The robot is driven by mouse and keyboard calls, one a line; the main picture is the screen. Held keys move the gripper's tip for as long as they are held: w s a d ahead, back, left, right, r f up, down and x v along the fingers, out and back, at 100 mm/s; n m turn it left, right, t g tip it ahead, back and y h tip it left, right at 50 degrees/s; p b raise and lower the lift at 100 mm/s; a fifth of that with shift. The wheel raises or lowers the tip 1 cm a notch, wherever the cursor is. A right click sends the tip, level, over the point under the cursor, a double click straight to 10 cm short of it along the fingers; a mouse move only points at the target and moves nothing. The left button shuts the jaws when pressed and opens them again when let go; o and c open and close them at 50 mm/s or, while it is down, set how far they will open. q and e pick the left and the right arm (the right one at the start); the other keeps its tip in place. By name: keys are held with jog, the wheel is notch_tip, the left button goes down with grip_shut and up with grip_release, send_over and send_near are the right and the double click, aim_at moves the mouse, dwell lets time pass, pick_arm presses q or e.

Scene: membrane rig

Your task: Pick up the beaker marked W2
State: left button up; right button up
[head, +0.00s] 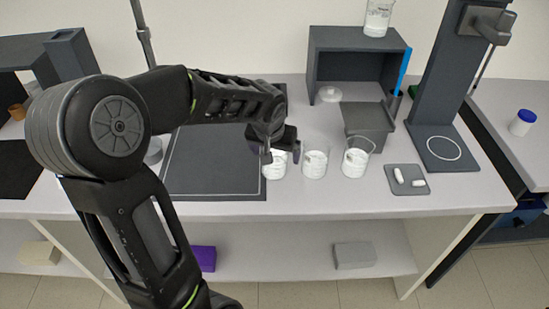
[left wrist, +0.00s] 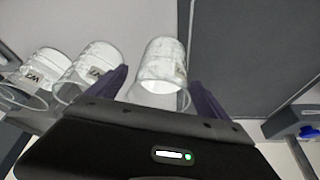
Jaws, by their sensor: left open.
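Three clear beakers with white contents stand in a row on the bench: the left one (head: 275,168), the middle one (head: 315,164) and the right one (head: 355,160). My left gripper (head: 281,154) is open over the left beaker and partly hides it. In the left wrist view one beaker (left wrist: 163,62) shows between the two open fingers, its label turned to the side. Two more beakers, a nearer one (left wrist: 97,62) and a farther one (left wrist: 46,66), stand outside the left finger. Their labels begin with W, but I cannot read the digits surely. My right gripper is out of view.
A dark mat (head: 215,180) lies left of the beakers. Behind stand a grey bin (head: 368,130) and an open dark cabinet (head: 318,50) with a beaker (head: 378,18) on top.

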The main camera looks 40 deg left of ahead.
pick_arm(q)
jog(key=x, duration=0.2)
jog(key=shift+w+f, duration=0.15)
jog(key=shift+f, duration=0.2)
jog(key=c, duration=1.8)
jog(key=shift+r, duration=0.15)
notch_tip(320, 180, up, 10)
jog(key=shift+f+b, duration=0.1)
jog(key=shift+b, duration=0.4)
